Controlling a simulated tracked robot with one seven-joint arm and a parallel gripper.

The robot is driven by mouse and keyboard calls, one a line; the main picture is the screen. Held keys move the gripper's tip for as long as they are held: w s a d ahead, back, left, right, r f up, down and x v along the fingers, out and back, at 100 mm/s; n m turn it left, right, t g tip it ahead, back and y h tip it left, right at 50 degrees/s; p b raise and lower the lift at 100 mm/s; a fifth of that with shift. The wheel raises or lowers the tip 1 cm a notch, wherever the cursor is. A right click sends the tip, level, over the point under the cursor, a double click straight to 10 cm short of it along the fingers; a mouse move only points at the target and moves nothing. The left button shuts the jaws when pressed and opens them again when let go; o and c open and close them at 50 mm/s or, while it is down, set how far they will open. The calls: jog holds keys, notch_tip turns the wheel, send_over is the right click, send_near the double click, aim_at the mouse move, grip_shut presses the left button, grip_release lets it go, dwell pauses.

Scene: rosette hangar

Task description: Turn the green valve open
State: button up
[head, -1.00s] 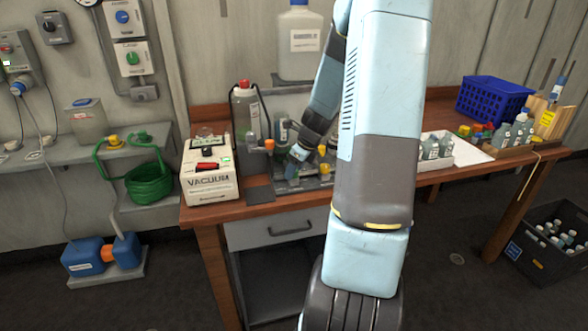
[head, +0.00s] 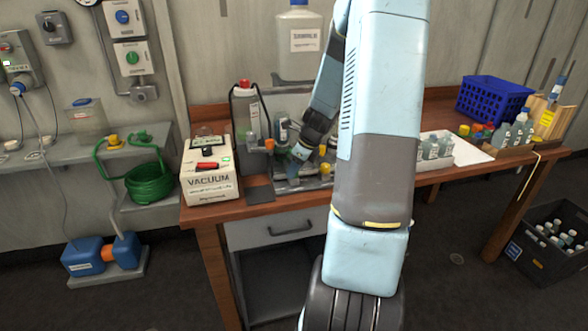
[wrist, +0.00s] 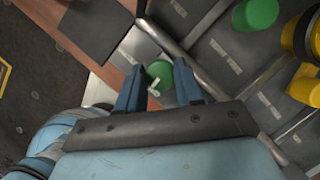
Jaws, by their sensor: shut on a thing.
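The green valve (wrist: 159,75) shows in the wrist view as a round green knob with a small pale lever or pointer, set between the two blue fingers. My gripper (wrist: 157,68) is shut on it, one finger on each side. In the head view my gripper (head: 298,153) points down at the front left of the grey bench fixture (head: 290,185); the valve in its grasp cannot be made out there. A second green knob (wrist: 257,14) lies up and to the right in the wrist view.
Yellow knobs (wrist: 305,88) stand right of my gripper in the wrist view. The white vacuum box (head: 208,180) and a clear bottle with red cap (head: 246,112) stand left of the fixture. A dark pad (head: 259,190) lies at the table's front edge.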

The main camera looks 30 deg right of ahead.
jog(key=n+g+y, duration=0.1)
jog(key=n, duration=0.3)
jog(key=shift+w+d, duration=0.15)
jog(key=n+g, duration=0.1)
jog(key=n, duration=0.3)
jog(key=shift+w+y, duration=0.15)
jog(key=shift+y, duration=0.15)
jog(key=n+g, duration=0.2)
jog(key=n, duration=0.2)
jog(key=shift+w+d+r, duration=0.1)
jog(key=shift+w, duration=0.05)
jog(key=n, duration=0.2)
jog(key=n+g, duration=0.1)
jog(key=n, duration=0.1)
jog(key=shift+w+g, duration=0.1)
jog(key=shift+g, duration=0.2)
jog(key=shift+n, duration=0.4)
jog(key=o, duration=1)
